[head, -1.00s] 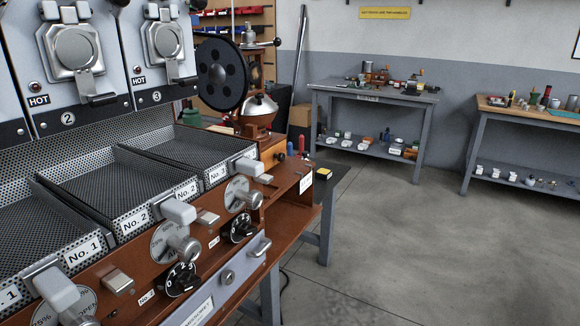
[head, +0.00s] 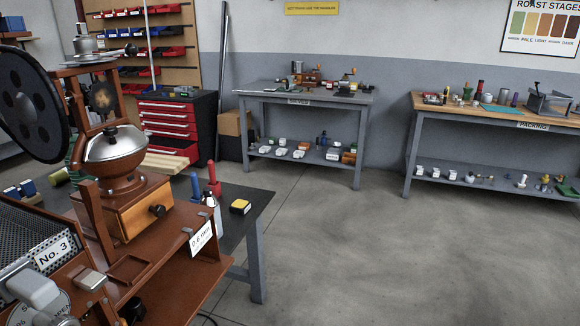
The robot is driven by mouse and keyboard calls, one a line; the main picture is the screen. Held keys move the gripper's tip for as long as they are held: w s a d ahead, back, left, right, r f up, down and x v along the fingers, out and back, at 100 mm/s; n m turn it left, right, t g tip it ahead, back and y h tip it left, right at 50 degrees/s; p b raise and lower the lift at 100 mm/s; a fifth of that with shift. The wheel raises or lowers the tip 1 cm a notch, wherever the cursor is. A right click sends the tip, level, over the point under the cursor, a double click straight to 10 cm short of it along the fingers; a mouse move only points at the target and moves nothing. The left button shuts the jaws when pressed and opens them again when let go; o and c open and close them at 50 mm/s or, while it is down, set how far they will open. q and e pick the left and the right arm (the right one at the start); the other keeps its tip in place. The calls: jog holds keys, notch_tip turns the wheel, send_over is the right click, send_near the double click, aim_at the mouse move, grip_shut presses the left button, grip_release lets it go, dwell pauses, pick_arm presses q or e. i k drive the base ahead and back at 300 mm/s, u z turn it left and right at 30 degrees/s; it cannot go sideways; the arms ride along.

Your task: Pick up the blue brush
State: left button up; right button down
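A small blue upright handle (head: 196,187) shows in the head view, just right of the coffee grinder (head: 120,175) on a dark table (head: 257,203). It may be the blue brush, but its lower part is hidden and I cannot make out bristles. A similar red handle (head: 214,178) stands beside it. Neither of my grippers is in view.
The roaster with its No. 3 tray (head: 45,248) fills the lower left. A yellow-topped black box (head: 240,207) sits near the dark table's edge. A grey workbench (head: 300,95) and a packing bench (head: 480,107) stand behind. The floor (head: 390,240) on the right is clear.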

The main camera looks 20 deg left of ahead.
aim_at(193, 176)
jog(key=z, duration=0.2)
jog(key=i, duration=2.5)
jog(key=u, duration=1.35)
jog(key=i, duration=1.2)
jog(key=u, duration=1.3)
jog(key=i, duration=0.25)
jog(key=u, duration=0.2)
